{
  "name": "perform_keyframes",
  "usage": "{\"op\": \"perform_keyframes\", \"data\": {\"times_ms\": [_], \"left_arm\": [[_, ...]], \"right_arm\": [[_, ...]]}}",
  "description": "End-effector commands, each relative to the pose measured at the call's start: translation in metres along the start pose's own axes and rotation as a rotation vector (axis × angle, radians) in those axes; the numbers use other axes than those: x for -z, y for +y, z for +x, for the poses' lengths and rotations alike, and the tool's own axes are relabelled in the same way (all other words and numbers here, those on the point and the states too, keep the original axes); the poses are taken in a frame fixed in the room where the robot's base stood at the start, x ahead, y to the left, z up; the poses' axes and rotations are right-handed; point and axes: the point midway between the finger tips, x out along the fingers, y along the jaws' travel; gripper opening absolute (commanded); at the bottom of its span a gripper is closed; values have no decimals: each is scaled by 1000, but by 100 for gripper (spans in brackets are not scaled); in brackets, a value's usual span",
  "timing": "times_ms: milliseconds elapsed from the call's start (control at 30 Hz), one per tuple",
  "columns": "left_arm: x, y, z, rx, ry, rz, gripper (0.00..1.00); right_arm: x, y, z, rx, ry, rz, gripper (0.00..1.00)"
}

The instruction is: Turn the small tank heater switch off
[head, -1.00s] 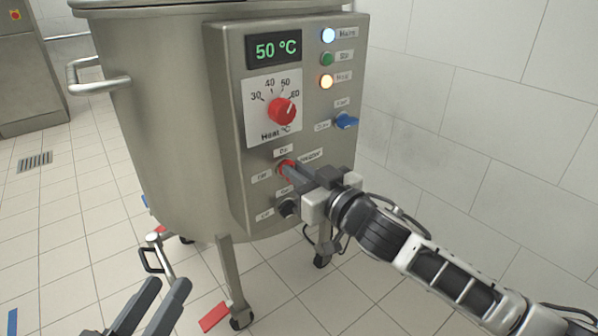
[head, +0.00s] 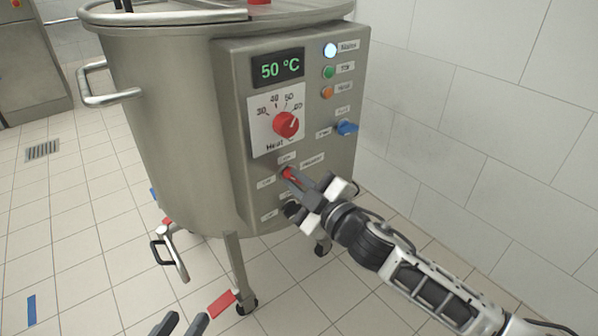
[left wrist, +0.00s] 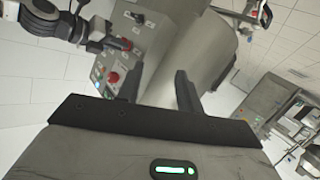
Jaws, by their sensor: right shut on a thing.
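The small tank (head: 180,120) is a steel vessel on wheeled legs with a control panel (head: 235,100) on its front. The red heater switch (head: 287,173) sits low on the panel, partly hidden by my right gripper (head: 294,179). That gripper is shut on the switch, its hand tilted. The heat lamp (head: 327,92) is a dull orange, unlit. The top lamp (head: 330,50) glows white, and the display (head: 278,67) reads 50 °C. My left gripper (head: 182,324) is at the bottom edge, away from the tank. The left wrist view shows its fingers (left wrist: 158,90) apart and empty.
A black knob (head: 291,209) lies just below my right gripper. A drain lever (head: 170,255) sticks out at the tank's lower left. The tiled floor at left is open.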

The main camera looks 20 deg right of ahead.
Motion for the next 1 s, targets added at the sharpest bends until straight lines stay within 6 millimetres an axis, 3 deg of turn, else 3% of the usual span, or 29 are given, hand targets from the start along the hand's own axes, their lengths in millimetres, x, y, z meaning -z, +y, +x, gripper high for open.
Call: {"op": "perform_keyframes", "data": {"times_ms": [367, 600, 1000], "left_arm": [[-1, -3, -5, 32, -52, 60, 36], [-15, -8, -4, 45, -108, 57, 36], [-12, -12, 0, 58, -118, 54, 36]], "right_arm": [[0, -4, 0, 2, 0, -355, 0], [-1, -6, 0, 1, 0, -560, 0], [-3, -9, 0, 2, 0, -766, 0]]}}
